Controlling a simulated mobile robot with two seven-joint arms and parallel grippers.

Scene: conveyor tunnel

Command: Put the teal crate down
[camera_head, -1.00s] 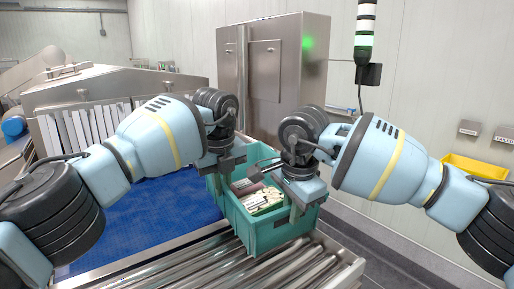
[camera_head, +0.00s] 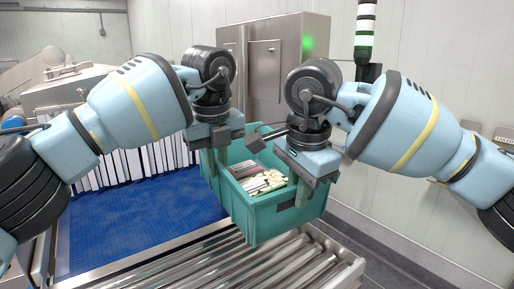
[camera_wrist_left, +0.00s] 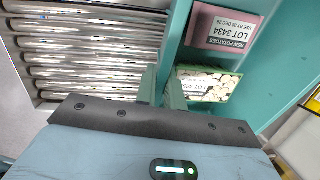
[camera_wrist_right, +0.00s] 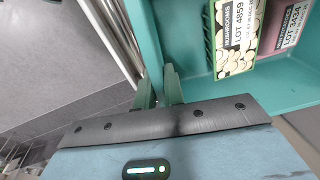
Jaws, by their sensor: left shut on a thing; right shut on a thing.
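The teal crate (camera_head: 272,218) hangs between my two grippers, near the roller conveyor, and looks level. My left gripper (camera_head: 213,162) is shut on its left wall, and the wall shows between the fingers in the left wrist view (camera_wrist_left: 163,88). Inside lie a pack of mushrooms (camera_wrist_right: 237,38) and a pink pack of new potatoes (camera_wrist_left: 222,28). The crate's underside is hidden, so the gap to the rollers cannot be judged.
Metal rollers (camera_head: 270,268) run below and in front of the crate. A blue belt (camera_head: 140,215) lies to the left, ending at a tunnel with white strip curtains (camera_head: 95,165). A steel cabinet (camera_head: 262,75) and a signal light (camera_head: 366,30) stand behind. Grey floor is at the right.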

